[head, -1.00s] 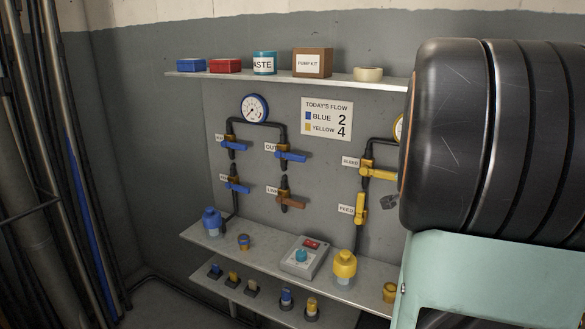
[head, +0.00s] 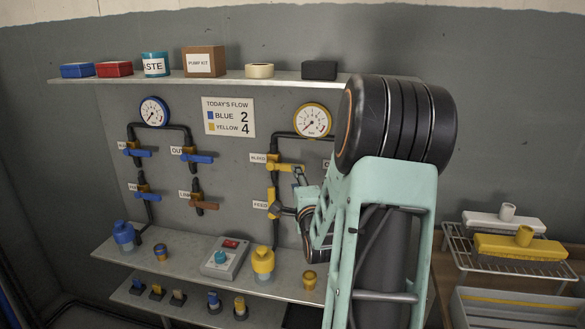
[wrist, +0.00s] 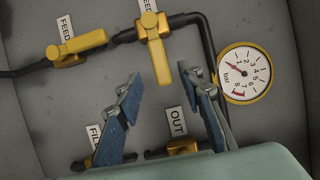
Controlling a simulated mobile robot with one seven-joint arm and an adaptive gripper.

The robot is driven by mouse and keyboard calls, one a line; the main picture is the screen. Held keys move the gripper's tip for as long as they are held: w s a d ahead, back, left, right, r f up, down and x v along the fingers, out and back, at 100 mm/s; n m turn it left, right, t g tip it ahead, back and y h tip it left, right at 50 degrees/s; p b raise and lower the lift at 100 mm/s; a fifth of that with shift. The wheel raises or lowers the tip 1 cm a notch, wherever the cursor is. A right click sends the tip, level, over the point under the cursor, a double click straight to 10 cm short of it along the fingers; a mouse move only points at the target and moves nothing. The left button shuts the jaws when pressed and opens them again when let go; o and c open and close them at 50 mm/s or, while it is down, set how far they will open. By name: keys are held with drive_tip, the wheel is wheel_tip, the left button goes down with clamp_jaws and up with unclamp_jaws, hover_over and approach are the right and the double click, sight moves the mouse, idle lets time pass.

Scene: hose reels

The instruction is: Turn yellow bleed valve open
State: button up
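The yellow bleed valve (head: 285,166) is on the right-hand pipe of the wall panel, below the yellow gauge. Its handle lies crosswise to the pipe in the head view. It also shows in the wrist view (wrist: 151,27), with the handle's free end toward my fingers. My gripper (wrist: 160,75) is open, with one blue-padded finger on each side of the handle's end. I cannot tell whether they touch it. In the head view my gripper (head: 299,178) is at the handle's right end, partly hidden by my arm.
The yellow feed valve (head: 272,203) is just below, its handle along the pipe. The yellow gauge (head: 312,121) is above. In the wrist view an out valve (wrist: 181,147) lies near my fingers. A shelf (head: 205,258) with bottles and a control box juts out below.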

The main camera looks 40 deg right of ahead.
sight(285, 167)
drive_tip(key=p+x, duration=0.1)
drive_tip(key=x, duration=0.7)
drive_tip(key=shift+w+d, duration=0.15)
drive_tip(key=shift+w, duration=0.05)
clamp_jaws()
